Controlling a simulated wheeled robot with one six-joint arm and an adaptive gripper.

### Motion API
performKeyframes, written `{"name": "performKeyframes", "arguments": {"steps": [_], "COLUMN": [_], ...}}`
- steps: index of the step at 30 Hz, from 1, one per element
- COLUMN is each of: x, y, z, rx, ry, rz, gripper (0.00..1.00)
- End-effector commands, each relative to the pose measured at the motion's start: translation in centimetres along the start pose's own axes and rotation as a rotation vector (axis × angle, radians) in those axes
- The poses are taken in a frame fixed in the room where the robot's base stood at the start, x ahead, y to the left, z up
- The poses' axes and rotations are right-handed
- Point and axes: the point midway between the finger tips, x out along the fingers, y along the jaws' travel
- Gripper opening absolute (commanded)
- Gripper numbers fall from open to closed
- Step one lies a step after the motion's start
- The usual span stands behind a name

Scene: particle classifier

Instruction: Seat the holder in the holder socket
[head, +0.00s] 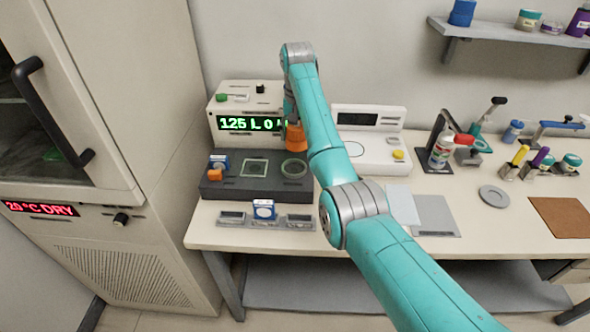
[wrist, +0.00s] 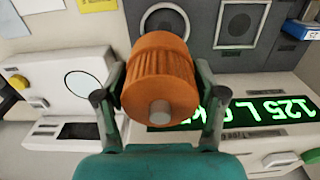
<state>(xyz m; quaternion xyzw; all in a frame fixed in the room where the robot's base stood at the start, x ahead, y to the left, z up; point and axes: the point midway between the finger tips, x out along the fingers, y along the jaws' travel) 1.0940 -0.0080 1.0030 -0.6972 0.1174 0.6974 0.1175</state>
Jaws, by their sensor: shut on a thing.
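My gripper (wrist: 163,98) is shut on an orange ribbed cylinder (wrist: 158,65) with a pale round stub on its end; I take this for the holder. In the head view the orange cylinder (head: 296,137) is held above the dark base of the device, partly hidden by my arm. The dark base (head: 230,188) has a round ringed recess (head: 293,168) and a square framed recess (head: 254,168). The frames do not show for certain which is the holder socket. In the wrist view the round recess (wrist: 165,20) lies just beyond the cylinder, which partly covers it.
A green display (head: 250,124) stands behind the base. A blue-and-white box (head: 219,162) and an orange block (head: 215,175) sit on its left part. A white instrument (head: 371,150) is at the right. Small trays (head: 299,221) lie in front.

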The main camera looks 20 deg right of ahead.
Motion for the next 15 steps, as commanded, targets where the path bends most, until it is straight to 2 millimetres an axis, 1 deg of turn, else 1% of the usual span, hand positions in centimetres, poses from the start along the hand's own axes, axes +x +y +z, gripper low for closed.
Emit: {"name": "performKeyframes", "arguments": {"steps": [2,5,12,15], "x": [-0.1,0.6,3.9,4.7], "y": [-0.6,-0.9,-0.8,-0.8], "z": [0.1,0.2,0.2,0.2], "rx": [-0.014,-0.021,-0.021,-0.02], "ry": [0.002,0.001,0.001,0.002], "rz": [0.0,0.0,0.0,-0.001], "gripper": [0.03,0.03,0.03,0.03]}}
